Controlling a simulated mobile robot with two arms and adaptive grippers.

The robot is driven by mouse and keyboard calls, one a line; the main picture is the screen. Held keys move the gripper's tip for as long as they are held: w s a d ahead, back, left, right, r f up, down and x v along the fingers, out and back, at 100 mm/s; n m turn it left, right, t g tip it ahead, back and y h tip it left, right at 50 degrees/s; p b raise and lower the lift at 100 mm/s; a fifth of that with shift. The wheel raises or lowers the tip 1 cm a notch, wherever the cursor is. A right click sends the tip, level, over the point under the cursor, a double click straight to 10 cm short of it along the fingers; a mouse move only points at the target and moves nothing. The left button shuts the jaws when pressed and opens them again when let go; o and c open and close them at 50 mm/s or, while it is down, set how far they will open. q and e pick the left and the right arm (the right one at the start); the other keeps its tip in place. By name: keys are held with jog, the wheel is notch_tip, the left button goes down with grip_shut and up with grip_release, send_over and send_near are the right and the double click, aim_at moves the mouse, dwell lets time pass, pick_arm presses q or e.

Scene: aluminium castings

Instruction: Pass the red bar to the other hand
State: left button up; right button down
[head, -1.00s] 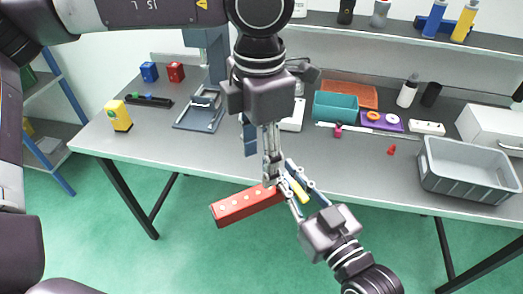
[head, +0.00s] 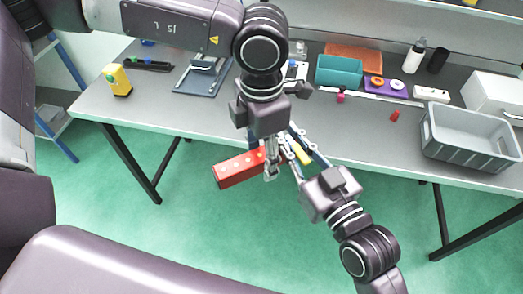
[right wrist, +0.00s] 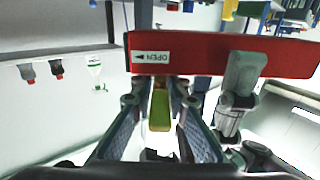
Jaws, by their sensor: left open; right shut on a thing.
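The red bar (head: 233,170) is held in the air in front of the table's front edge, roughly level. It has pale dots along one face. My right gripper (head: 290,152) comes from the lower right and is shut at the bar's right end, with a yellow piece (right wrist: 160,106) between its fingers, seemingly joined to the bar. In the right wrist view the bar (right wrist: 200,52) crosses the top, with an "OPEN" label. My left gripper (head: 271,168) points down, open, with its fingers at the bar near my right gripper. A left finger overlaps the bar in the right wrist view.
The grey table (head: 190,112) stands behind the bar. Green floor lies open below the bar.

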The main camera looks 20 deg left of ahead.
pick_arm(q)
jog(key=c, duration=1.2)
grip_shut()
pick_arm(e)
jog(key=c, duration=1.8)
grip_release()
